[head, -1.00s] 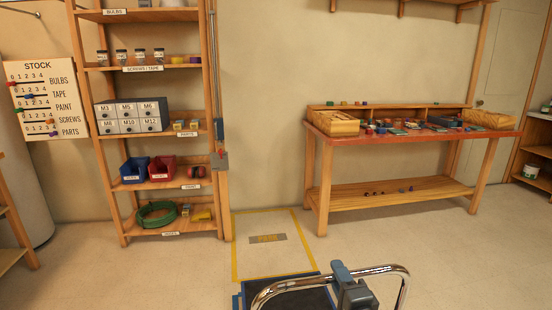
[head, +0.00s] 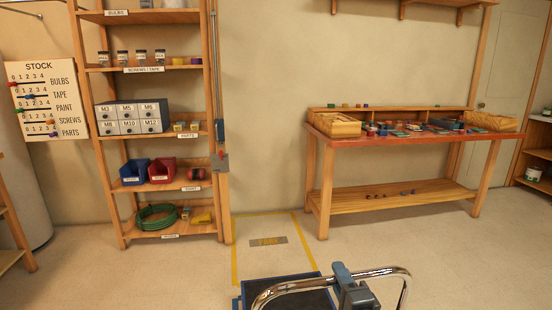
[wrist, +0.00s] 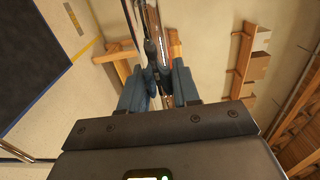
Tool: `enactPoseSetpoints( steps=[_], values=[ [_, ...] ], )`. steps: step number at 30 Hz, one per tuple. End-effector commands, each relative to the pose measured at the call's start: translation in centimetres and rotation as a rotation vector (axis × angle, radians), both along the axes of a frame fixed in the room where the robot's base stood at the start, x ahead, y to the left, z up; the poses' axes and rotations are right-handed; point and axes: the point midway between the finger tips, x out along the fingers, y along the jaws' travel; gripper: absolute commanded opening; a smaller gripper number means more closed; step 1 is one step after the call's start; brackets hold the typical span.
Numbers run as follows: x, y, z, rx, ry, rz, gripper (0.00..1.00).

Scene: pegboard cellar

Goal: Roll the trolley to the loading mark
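The trolley shows at the bottom of the head view, with a dark deck edged in blue (head: 285,297) and a curved chrome handle (head: 398,283). My gripper (head: 350,288) is at the handle's top bar. The loading mark is a yellow-outlined rectangle (head: 236,255) on the floor, with a small grey plate (head: 268,240) inside. It lies straight ahead of the deck, whose front edge is at the mark's near side. The mark's near line is hidden.
A wooden shelf rack (head: 150,77) with bins and jars stands just left of the mark. A red-topped workbench (head: 400,140) stands to the right, its near leg (head: 326,190) close to the mark. The wall closes the far side. Floor is open at right.

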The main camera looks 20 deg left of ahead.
Motion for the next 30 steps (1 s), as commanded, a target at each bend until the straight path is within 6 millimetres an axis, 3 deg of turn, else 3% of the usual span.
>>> enactPoseSetpoints(
  steps=[8, 21, 30],
  values=[
    [0.1, 0.0, 0.1, 0.0, -0.002, -0.001, 0.55],
    [-0.2, -0.1, -0.1, -0.002, 0.001, 0.0, 0.55],
    [-3.2, -2.2, -0.1, -0.002, 0.003, -0.001, 0.55]
  ],
)
